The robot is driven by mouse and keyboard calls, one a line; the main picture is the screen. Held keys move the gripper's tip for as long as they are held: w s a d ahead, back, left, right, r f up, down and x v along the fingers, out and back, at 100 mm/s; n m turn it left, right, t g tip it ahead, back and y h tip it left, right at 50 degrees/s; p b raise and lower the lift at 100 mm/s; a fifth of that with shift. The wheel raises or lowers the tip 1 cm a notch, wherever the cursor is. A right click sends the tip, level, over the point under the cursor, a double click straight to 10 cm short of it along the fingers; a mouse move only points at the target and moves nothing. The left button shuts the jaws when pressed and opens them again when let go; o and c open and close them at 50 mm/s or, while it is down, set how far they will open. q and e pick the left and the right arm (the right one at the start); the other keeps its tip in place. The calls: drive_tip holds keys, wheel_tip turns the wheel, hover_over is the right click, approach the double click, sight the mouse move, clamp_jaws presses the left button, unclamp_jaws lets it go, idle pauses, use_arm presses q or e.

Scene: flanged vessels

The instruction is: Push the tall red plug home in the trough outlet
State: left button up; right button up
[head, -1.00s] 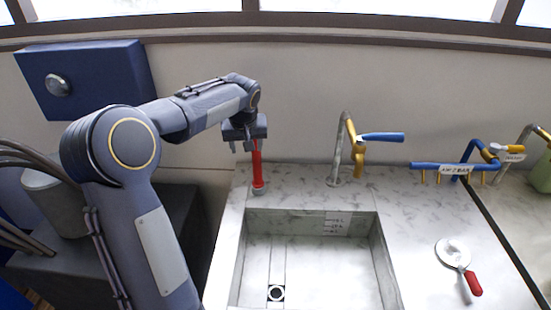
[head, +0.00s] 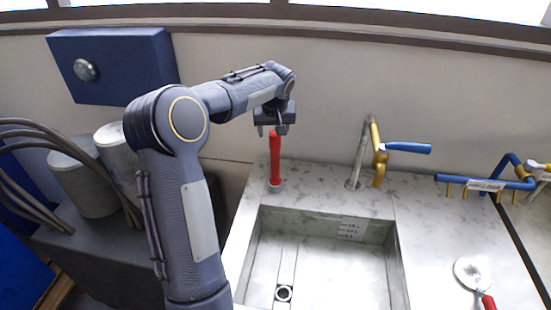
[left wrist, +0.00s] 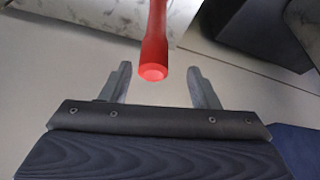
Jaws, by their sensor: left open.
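The tall red plug (head: 275,158) stands upright in a grey collar (head: 276,186) on the counter, behind the trough's back left corner. In the left wrist view the plug's top end (left wrist: 153,70) shows between and beyond the open fingers. My left gripper (head: 272,130) is open at the plug's top, and its fingers (left wrist: 160,85) do not appear to touch it. The trough (head: 330,215) is a pale marble basin. Its round dark-rimmed outlet (head: 283,293) lies open in the floor at the front left. My right gripper is not in view.
A tap with a blue lever (head: 408,148) stands behind the trough. A blue pipe rack with brass stubs (head: 485,184) is at the right. A round white tool with a red handle (head: 473,272) lies on the right counter. The trough floor looks clear.

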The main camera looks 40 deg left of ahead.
sight(275, 142)
use_arm(q)
drive_tip(key=shift+w+a+f, duration=0.15)
drive_tip(key=shift+w, duration=0.05)
drive_tip(key=shift+w+a+f, duration=0.15)
drive_tip(key=shift+a+f, duration=0.05)
drive_tip(key=shift+f, duration=0.05)
drive_tip(key=shift+p+x, duration=0.4)
drive_tip(key=shift+x, duration=0.35)
drive_tip(key=x, duration=0.1)
drive_tip(key=p+x, duration=0.1)
drive_tip(key=x, duration=0.1)
drive_tip(key=p+x, duration=0.1)
drive_tip(key=shift+w+d+f, duration=0.25)
drive_tip(key=shift+f, duration=0.1)
drive_tip(key=shift+w+f, duration=0.1)
drive_tip(key=shift+f, duration=0.35)
clamp_jaws()
